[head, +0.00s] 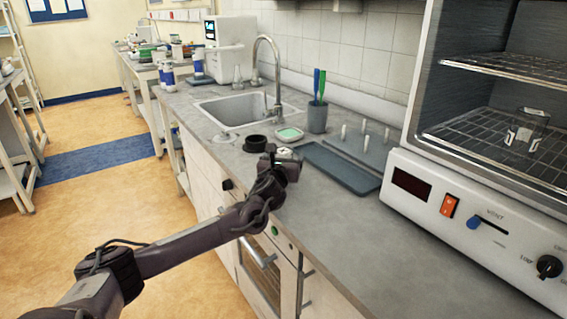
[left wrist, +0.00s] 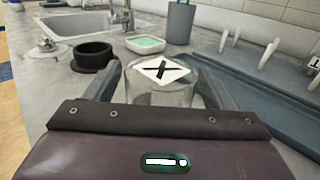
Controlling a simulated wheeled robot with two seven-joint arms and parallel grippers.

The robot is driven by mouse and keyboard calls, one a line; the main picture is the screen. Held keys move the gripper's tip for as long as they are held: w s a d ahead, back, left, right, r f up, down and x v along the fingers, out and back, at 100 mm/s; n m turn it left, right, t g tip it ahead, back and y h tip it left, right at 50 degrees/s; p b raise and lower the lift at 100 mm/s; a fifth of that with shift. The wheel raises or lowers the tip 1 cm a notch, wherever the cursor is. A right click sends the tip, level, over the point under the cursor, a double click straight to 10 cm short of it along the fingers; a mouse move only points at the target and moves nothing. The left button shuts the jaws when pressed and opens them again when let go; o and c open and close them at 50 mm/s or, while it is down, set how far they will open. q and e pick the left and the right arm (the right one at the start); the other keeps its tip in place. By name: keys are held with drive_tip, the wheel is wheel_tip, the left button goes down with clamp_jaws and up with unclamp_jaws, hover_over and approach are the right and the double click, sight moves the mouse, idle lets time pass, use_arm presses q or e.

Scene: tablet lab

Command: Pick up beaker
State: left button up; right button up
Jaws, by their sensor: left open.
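A clear glass beaker (left wrist: 150,94) stands on the grey counter in the left wrist view, with a white square marked with a black X at its top. In the head view it is mostly hidden behind my left gripper (head: 281,162). In the left wrist view my left gripper (left wrist: 160,88) is open, with one finger on each side of the beaker; I cannot tell whether either touches it. Another clear glass vessel (head: 527,130), with white markings, sits on the lower wire rack of the open oven. My right gripper is not in view.
A black ring (head: 255,143) and a green-filled dish (head: 289,134) lie just beyond the beaker. A dark tray (head: 338,171) and a rack with white pegs (head: 352,149) are to the right. A sink (head: 240,108) is farther back. The front right counter is clear.

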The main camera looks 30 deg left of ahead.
use_arm(q)
drive_tip(key=shift+c, duration=0.4)
drive_tip(key=c, duration=1.1)
drive_tip(key=shift+r, duration=0.1)
drive_tip(key=shift+r, duration=0.1)
